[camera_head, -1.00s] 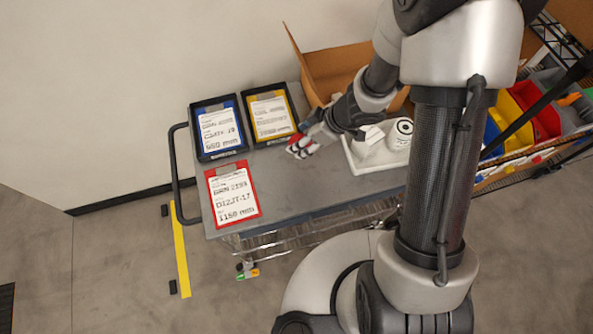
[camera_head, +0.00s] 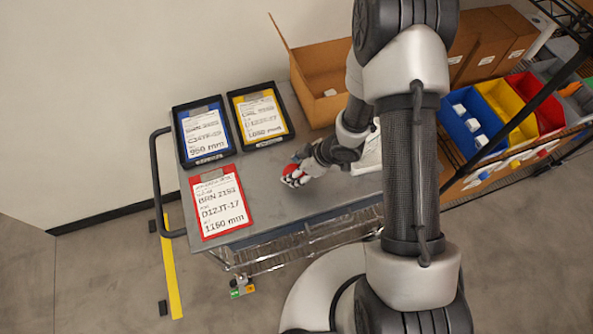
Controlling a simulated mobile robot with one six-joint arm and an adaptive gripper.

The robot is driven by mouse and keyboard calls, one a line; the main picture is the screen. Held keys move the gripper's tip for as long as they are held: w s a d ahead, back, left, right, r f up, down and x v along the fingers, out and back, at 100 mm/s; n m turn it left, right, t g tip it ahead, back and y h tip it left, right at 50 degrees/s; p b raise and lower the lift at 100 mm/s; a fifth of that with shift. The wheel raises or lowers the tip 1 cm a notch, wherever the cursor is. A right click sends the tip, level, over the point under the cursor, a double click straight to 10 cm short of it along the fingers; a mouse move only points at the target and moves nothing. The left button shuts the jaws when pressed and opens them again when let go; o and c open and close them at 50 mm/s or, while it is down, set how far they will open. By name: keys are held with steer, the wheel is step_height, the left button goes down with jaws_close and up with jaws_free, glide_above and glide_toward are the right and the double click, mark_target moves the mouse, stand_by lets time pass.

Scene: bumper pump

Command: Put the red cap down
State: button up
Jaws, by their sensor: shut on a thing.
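The red cap (camera_head: 291,169) shows as a small red patch between the fingers of my gripper (camera_head: 292,178). My gripper is shut on it, over the grey cart top (camera_head: 265,199), to the right of the red clipboard. The fingers and wrist hide much of the cap. I cannot tell whether the cap touches the cart top or hangs just above it.
A red clipboard (camera_head: 220,204) lies at the cart's front left. Black trays with a blue clipboard (camera_head: 205,133) and a yellow clipboard (camera_head: 262,117) sit behind. A cardboard box (camera_head: 318,85) stands at the back. A white tray (camera_head: 370,158) is partly hidden behind my arm.

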steer(key=shift+s+d+f+b, duration=0.1)
steer(key=shift+s+f+b, duration=0.2)
steer(key=shift+f, duration=0.45)
steer(key=o, duration=0.7)
steer(key=shift+w+f, duration=0.15)
